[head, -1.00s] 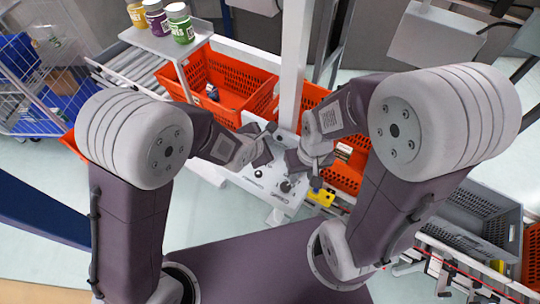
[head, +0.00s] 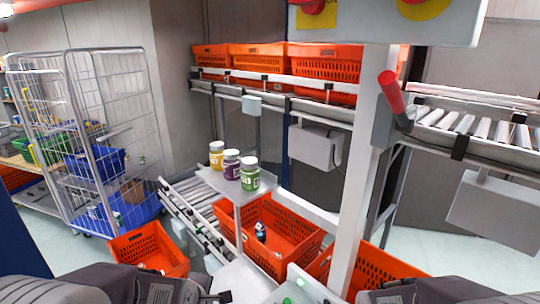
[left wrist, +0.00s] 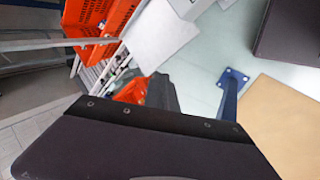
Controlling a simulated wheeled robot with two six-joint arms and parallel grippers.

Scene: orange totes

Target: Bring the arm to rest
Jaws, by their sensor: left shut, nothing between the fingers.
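My left gripper (left wrist: 160,92) shows in the left wrist view as dark fingers beyond a large dark panel of my own arm. It is shut and empty. In the head view only the tops of my two arms show along the bottom edge, left and right. My right gripper cannot be made out there.
An orange tote (head: 290,262) with a small dark item stands below a shelf (head: 222,185) bearing three jars (head: 232,165). Another orange tote (head: 150,250) stands left of it. A wire cage trolley (head: 100,140) stands at the left. A white post (head: 362,180) rises ahead.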

